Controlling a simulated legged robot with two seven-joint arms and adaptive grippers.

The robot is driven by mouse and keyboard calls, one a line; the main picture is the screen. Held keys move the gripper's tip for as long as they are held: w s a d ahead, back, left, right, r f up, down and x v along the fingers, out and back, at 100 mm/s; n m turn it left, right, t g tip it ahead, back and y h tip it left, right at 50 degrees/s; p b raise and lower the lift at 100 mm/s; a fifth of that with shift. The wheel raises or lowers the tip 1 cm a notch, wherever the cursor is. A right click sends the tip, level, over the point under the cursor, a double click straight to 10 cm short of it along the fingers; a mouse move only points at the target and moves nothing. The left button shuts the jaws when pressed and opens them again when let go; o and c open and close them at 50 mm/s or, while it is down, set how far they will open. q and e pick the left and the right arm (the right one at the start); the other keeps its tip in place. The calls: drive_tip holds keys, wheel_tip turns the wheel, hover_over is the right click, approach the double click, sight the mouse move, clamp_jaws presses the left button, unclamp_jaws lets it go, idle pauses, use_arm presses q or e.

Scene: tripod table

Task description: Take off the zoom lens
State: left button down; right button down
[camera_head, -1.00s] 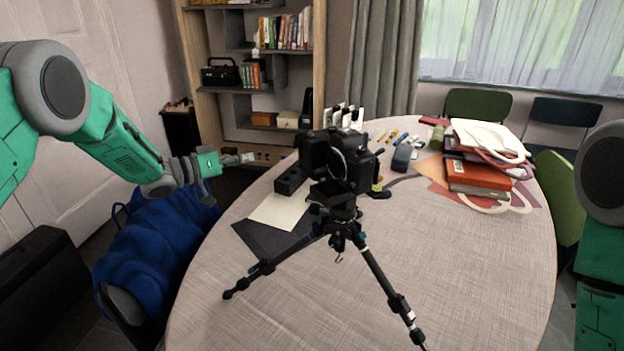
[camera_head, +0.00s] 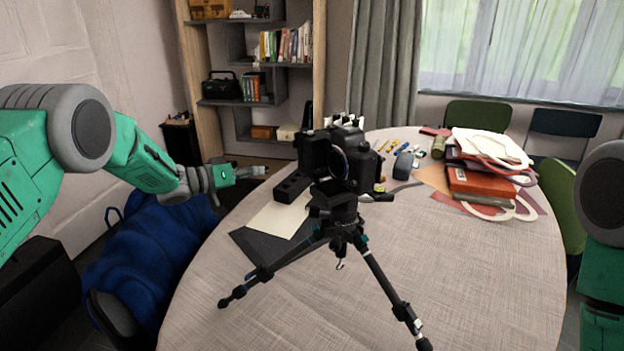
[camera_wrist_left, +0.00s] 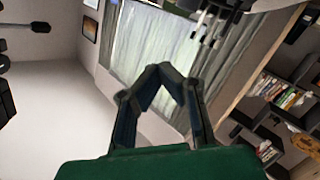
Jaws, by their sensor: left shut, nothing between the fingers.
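A black camera (camera_head: 362,162) sits upright on a black tripod (camera_head: 337,207) on the table. A round rim shows at the middle of the camera, with a dark block on its left side; I cannot clearly make out the zoom lens as a separate part. My left gripper (camera_head: 262,170) is left of the camera, apart from it, shut and empty, near the table's far left edge. In the left wrist view its fingertips (camera_wrist_left: 162,69) meet with nothing between them. My right arm shows at the right edge of the head view; its gripper is out of view.
The round table (camera_head: 475,280) has free room at front right. A black block (camera_head: 277,199), a white sheet and a dark sheet lie left of the tripod. Stacked books (camera_head: 480,182) and small items stand behind right. A blue bag (camera_head: 150,250) is left of the table.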

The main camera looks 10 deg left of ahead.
use_arm(q)
drive_tip(key=w+d+f+b, duration=0.3)
drive_tip(key=w+f+b, duration=0.5)
drive_tip(key=b, duration=0.7)
drive_tip(key=shift+w+d+f+g+y, duration=0.15)
drive_tip(key=shift+d+f+g+y, duration=0.2)
drive_tip(key=shift+f, duration=0.45)
idle(0.5)
drive_tip(key=shift+a, duration=0.1)
drive_tip(key=c, duration=2.1)
unclamp_jaws()
drive_tip(key=shift+o, duration=0.2)
